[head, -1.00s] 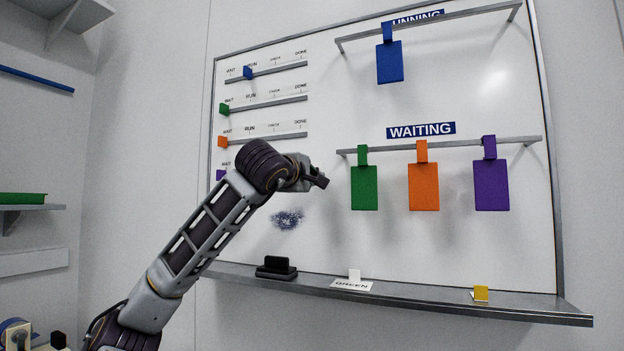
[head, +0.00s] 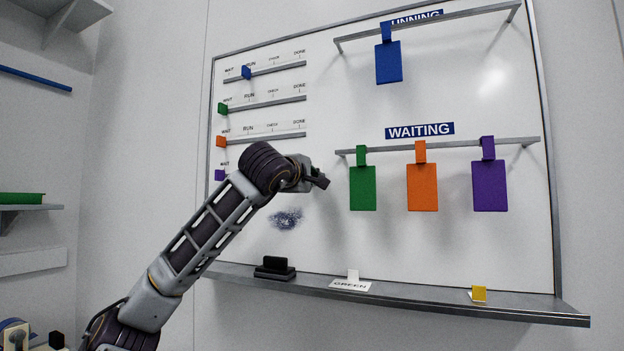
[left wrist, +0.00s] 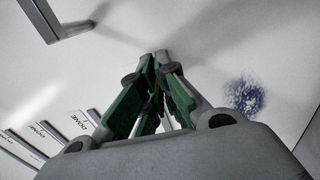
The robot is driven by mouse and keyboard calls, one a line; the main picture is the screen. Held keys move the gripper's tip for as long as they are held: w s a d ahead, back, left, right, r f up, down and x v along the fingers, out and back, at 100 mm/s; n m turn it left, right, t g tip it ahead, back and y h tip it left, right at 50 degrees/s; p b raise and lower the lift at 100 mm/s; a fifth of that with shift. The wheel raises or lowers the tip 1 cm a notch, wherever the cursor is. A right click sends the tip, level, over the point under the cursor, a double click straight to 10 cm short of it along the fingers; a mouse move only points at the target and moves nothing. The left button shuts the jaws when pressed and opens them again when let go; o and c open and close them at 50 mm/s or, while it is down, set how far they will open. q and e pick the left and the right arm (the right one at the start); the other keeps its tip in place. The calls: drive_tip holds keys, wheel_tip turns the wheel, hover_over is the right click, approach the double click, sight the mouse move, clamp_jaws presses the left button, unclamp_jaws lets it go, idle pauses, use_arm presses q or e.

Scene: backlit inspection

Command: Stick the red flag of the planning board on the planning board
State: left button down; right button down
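The planning board (head: 470,90) is a white board on the wall with a grey frame. I see no red flag in either view. My left gripper (head: 322,181) is in front of the board, left of the green hanging card and apart from it. In the left wrist view the left gripper (left wrist: 157,62) has green-lined fingers whose tips come close together; it looks shut, with no red thing between them. A blue smudge (head: 286,219) on the board is below the gripper. The right gripper is not in view.
Green (head: 362,188), orange (head: 422,187) and purple (head: 489,186) cards hang from the waiting rail; a blue card (head: 389,62) hangs above. Slider rails (head: 265,103) are at left. The ledge (head: 420,304) holds a dark block (head: 274,268), a GREEN label (head: 350,285) and a yellow piece (head: 478,294).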

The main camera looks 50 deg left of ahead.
use_arm(q)
drive_tip(key=shift+w, duration=0.1)
drive_tip(key=shift+w+a, duration=0.2)
drive_tip(key=shift+w, duration=0.05)
drive_tip(key=shift+w+a, duration=0.1)
drive_tip(key=shift+w, duration=0.05)
idle(0.5)
drive_tip(key=c, duration=1.6)
unclamp_jaws()
drive_tip(key=shift+o, duration=0.2)
drive_tip(key=v, duration=1.2)
